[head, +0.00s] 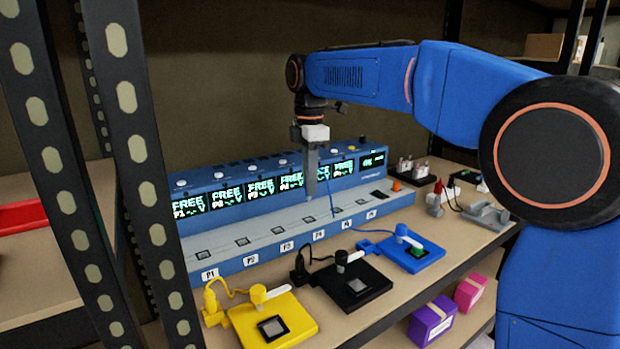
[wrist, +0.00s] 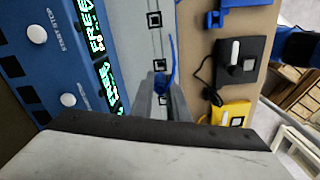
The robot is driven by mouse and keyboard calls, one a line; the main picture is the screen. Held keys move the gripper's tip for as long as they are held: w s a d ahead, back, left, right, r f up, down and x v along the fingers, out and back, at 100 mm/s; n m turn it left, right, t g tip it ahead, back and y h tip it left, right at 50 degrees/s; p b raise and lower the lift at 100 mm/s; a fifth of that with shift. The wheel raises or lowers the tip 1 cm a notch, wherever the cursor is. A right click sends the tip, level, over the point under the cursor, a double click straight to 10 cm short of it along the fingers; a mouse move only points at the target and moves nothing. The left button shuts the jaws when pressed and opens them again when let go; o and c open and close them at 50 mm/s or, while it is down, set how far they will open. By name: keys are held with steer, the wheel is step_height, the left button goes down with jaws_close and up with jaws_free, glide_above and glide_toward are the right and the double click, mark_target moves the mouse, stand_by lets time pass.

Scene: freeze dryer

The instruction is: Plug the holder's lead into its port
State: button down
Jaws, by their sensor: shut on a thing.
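My gripper (head: 311,196) points down above the blue unit's pale ledge (head: 225,254), shut on the end of a blue lead (head: 331,196). The plug between the fingers is mostly hidden. In the wrist view, the gripper (wrist: 162,88) has the blue lead (wrist: 171,62) curving out beside it. The blue holder (head: 405,262), carrying a small green piece, sits on the shelf at right. A row of square ports runs along the ledge with labels from P1 (head: 210,273) upward. In the head view the fingertips hang over the P4 area (head: 319,235), apart from the ledge.
A black holder (head: 345,290) and a yellow holder (head: 290,318), each with its own lead, lie in front of the ledge. Displays (head: 188,206) on the unit's face read FREE. Dark rack posts (head: 137,150) stand at left. Small devices (head: 488,215) lie at right.

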mark_target(310, 198)
steer(key=shift+f, duration=2.55)
steer(key=shift+f, duration=1.15)
stand_by(0.6)
steer(key=c, duration=1.6)
jaws_free()
steer(key=shift+c, duration=0.2)
steer(key=shift+r, duration=0.1)
